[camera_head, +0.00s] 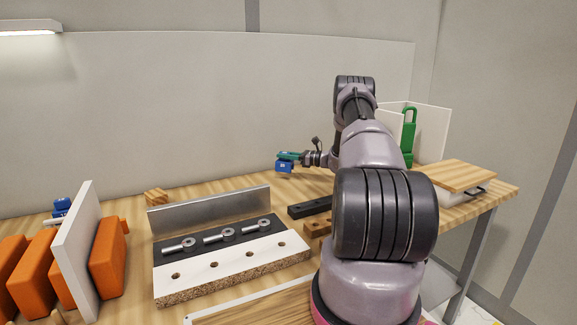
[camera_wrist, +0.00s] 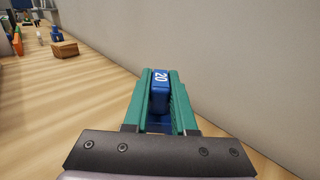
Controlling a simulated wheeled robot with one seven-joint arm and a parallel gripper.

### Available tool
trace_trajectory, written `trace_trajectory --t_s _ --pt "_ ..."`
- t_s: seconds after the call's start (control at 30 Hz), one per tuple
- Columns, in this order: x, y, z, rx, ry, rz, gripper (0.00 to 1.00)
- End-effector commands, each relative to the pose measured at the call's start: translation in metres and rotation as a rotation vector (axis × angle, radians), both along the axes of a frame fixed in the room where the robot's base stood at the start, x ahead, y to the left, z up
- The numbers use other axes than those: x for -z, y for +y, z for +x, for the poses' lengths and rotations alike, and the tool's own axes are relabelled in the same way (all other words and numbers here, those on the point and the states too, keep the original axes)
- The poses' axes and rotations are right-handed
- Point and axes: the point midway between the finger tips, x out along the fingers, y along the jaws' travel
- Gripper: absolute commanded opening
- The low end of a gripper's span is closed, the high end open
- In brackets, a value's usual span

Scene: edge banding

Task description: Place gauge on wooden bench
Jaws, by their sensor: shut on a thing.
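The gauge (camera_wrist: 160,92) is a small blue block with a white "20" on it. In the wrist view it sits between the green fingers of my gripper (camera_wrist: 161,85), which is shut on it. In the head view my gripper (camera_head: 287,157) is at the end of my outstretched arm, with the blue gauge (camera_head: 284,167) hanging below the green fingers. The wooden bench (camera_head: 250,180) lies under it. The gauge looks near the bench top toward the back wall, but I cannot tell whether it touches.
A drilled white board (camera_head: 235,265) with metal fittings lies front centre. Orange blocks (camera_head: 107,258) and a white panel (camera_head: 77,250) stand left. A small wooden block (camera_head: 156,197) sits at the back; it also shows in the wrist view (camera_wrist: 65,49). Dark bar (camera_head: 309,207) is nearby.

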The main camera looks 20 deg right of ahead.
Motion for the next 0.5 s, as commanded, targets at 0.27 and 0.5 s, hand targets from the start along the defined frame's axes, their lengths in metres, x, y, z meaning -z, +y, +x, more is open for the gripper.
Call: trace_trajectory --t_s 0.27,0.5 --pt "0.033 0.000 0.000 0.001 0.001 0.000 0.00" --pt "0.038 -0.001 0.000 0.001 -0.001 -0.001 0.00"
